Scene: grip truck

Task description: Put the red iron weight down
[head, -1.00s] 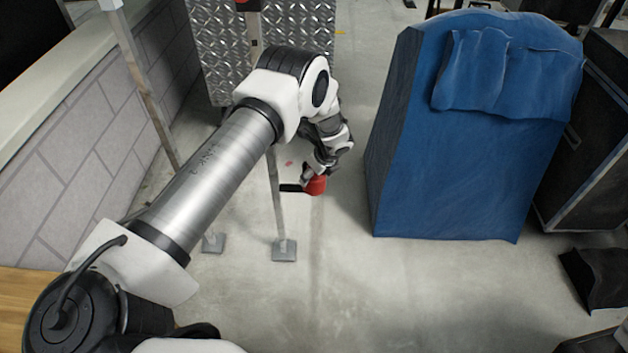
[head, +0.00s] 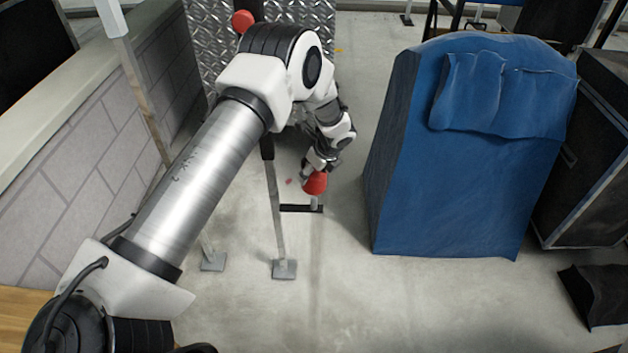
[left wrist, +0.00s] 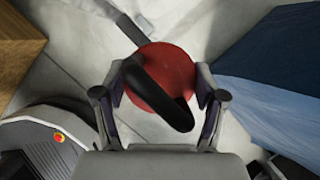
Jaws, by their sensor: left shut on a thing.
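The red iron weight (head: 315,183) is held by my left gripper (head: 312,165) in the head view, left of the blue covered object. In the left wrist view the weight is a red round body (left wrist: 178,62) with a thick black handle (left wrist: 150,90) across it. The fingers of my left gripper (left wrist: 160,85) stand on both sides of it, shut on it. My right gripper is not in view.
The blue covered object (head: 465,190) stands to the right, with black cases (head: 590,160) beyond it. A metal leg with a foot plate (head: 284,268) stands left of the weight. A diamond-plate box (head: 215,55) is behind. The floor (head: 390,300) in front is clear.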

